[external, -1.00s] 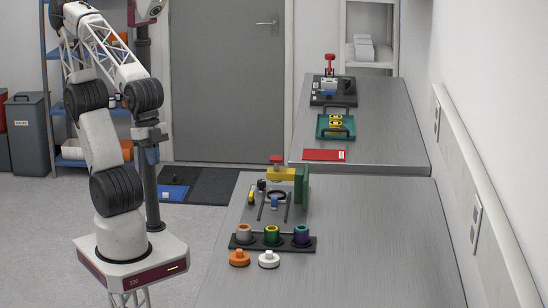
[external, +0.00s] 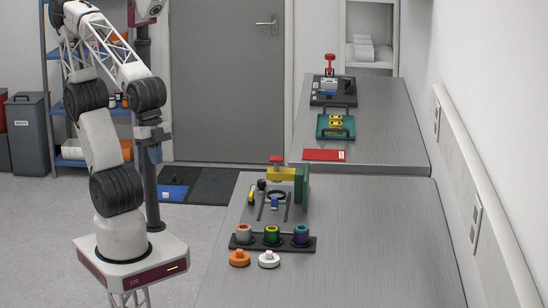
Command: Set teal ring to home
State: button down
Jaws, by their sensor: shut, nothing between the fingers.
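Three upright cylinders stand in a row on a black base (external: 271,243) near the front of the close bench. The middle one, a green cylinder (external: 272,241), shows yellow, and the left one is a grey cylinder (external: 243,239) with an orange tint. The teal is too small to tell whether it is a separate ring. My gripper (external: 153,158) hangs to the left of the bench, above the floor, shut and empty, well apart from the cylinders.
Orange (external: 239,259) and white (external: 268,260) knobs sit in front of the base. Behind it is a fixture with a dark ring (external: 276,195), a yellow block (external: 281,174) and a green plate (external: 301,189). The bench's right side is clear. A red sheet (external: 324,155) lies on the far bench.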

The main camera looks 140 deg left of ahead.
jog(key=w+a+r+m, duration=0.2)
jog(key=w+a, duration=0.2)
jog(key=w, duration=0.5)
jog(key=m+g, duration=0.3)
jog(key=m, duration=0.4)
send_over(302, 229)
notch_tip(302, 229, down, 4)
notch_tip(302, 229, down, 14)
jog(key=shift+r, duration=0.1)
dwell(0.4)
